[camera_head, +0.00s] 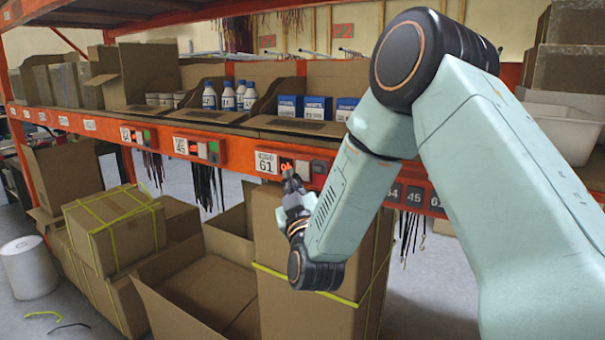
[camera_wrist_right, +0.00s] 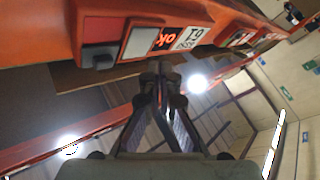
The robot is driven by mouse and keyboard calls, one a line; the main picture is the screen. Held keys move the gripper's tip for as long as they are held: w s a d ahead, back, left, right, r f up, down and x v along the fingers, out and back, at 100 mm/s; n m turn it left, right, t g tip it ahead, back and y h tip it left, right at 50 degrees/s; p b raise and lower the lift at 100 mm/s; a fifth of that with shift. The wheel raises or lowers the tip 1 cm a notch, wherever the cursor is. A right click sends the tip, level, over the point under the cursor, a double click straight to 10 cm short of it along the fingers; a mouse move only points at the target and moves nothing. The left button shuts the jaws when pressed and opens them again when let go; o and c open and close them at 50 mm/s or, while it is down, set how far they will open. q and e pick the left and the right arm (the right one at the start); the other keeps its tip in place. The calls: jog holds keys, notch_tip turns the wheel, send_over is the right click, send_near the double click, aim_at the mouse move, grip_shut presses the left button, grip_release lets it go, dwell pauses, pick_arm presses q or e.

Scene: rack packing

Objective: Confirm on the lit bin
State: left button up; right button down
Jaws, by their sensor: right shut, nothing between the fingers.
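The bin marked by label 61 (camera_head: 266,163) holds blue and white boxes (camera_head: 303,106) on the orange shelf. Beside the label is a display with red characters (camera_head: 286,165); in the right wrist view the display (camera_wrist_right: 167,39) reads "ok". A pale button (camera_head: 302,169) sits next to it, and it also shows in the right wrist view (camera_wrist_right: 140,42). My right gripper (camera_head: 291,180) is shut and empty, just below and in front of this panel. Its fingertips (camera_wrist_right: 160,72) are close under the display; I cannot tell whether they touch. My left gripper is out of view.
Neighbouring bins hold white bottles with blue caps (camera_head: 228,97). Below stand an open carton (camera_head: 185,293), a tall strapped carton (camera_head: 270,235) and stacked cartons (camera_head: 115,229). Dark straps hang under the rail.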

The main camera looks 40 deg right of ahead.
jog(key=shift+s+a+b, duration=0.2)
jog(key=shift+s+a, duration=0.15)
jog(key=shift+a, duration=0.5)
jog(key=shift+s+a+b, duration=0.15)
jog(key=shift+s+a, duration=0.2)
jog(key=shift+a, duration=0.5)
jog(key=s+a+f+m+g+y+b, duration=0.1)
jog(key=s+a+f+g+y, duration=0.25)
jog(key=f, duration=0.75)
jog(key=s+a+f+g+y+b, duration=0.2)
jog(key=s+f+g, duration=0.15)
jog(key=f, duration=0.75)
jog(key=s+a+f+m+g+y+b, duration=0.1)
jog(key=s+a+f+g+y, duration=0.2)
jog(key=f, duration=0.8)
jog(key=s+a+f+g+b, duration=0.1)
jog(key=s+f+g+b, duration=0.3)
jog(key=s+f, duration=0.7)
jog(key=s+a+f+n+g+b, duration=0.1)
jog(key=s+f+g+b, duration=0.3)
jog(key=s+f, duration=0.7)
jog(key=s+a+g, duration=0.1)
jog(key=s, duration=0.6)
jog(key=shift+g, duration=0.3)
